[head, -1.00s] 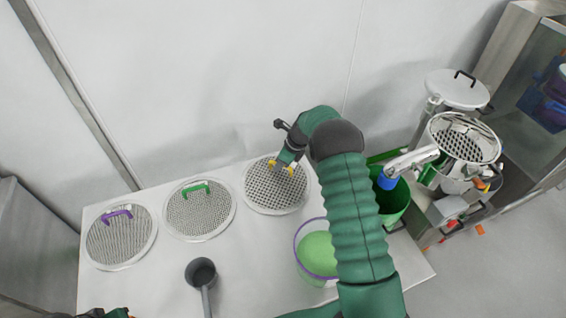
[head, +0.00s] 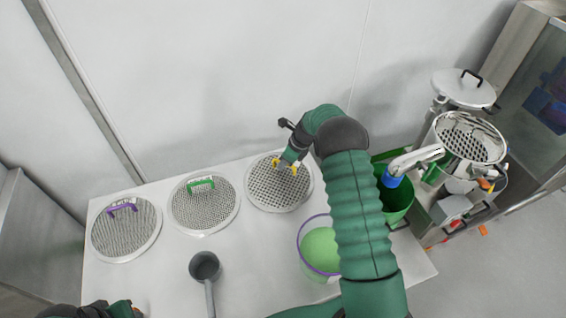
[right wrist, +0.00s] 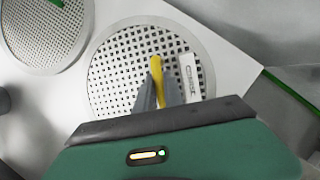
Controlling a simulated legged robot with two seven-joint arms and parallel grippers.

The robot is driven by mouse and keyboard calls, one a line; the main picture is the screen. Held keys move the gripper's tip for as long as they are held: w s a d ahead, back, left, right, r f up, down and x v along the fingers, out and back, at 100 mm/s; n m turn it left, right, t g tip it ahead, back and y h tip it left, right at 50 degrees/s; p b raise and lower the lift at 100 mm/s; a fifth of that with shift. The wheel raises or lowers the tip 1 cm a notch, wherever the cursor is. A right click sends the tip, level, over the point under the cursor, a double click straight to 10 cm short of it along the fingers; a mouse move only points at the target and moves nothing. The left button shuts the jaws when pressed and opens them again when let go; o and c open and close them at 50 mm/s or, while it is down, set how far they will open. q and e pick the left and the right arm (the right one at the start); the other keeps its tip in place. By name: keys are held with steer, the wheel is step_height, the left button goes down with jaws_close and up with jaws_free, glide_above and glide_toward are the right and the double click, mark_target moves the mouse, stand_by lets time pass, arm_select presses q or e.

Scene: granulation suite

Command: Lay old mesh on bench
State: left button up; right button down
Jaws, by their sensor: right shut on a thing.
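A round coarse mesh disc with a yellow handle (head: 278,194) lies flat at the back right of the white bench (head: 150,275), apparently touching its top. It also shows in the right wrist view (right wrist: 113,75), with a white label beside the handle. My right gripper (head: 284,165) is shut on the yellow handle (right wrist: 155,66), its fingers on either side of it. Two finer mesh discs lie to its left, one with a green handle (head: 203,206) and one with a purple handle (head: 126,234). Part of my left arm shows at the bottom left edge; its fingers cannot be made out.
A grey scoop (head: 205,266) lies at the front middle. A clear tub of green material (head: 319,250) stands right of it, partly behind my right arm. A green bin (head: 396,204) and a steel machine with a perforated round opening (head: 468,137) stand at right.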

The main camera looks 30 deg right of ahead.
steer(key=shift+d+f, duration=0.4)
steer(key=shift+f, duration=0.1)
steer(key=c, duration=1.4)
jaws_free()
steer(key=shift+a+r, duration=0.15)
steer(key=shift+a, duration=0.1)
steer(key=shift+o, duration=0.2)
steer(key=b+v, duration=0.1)
steer(key=v, duration=1.5)
steer(key=shift+d+r, duration=0.25)
steer(key=shift+s, duration=0.15)
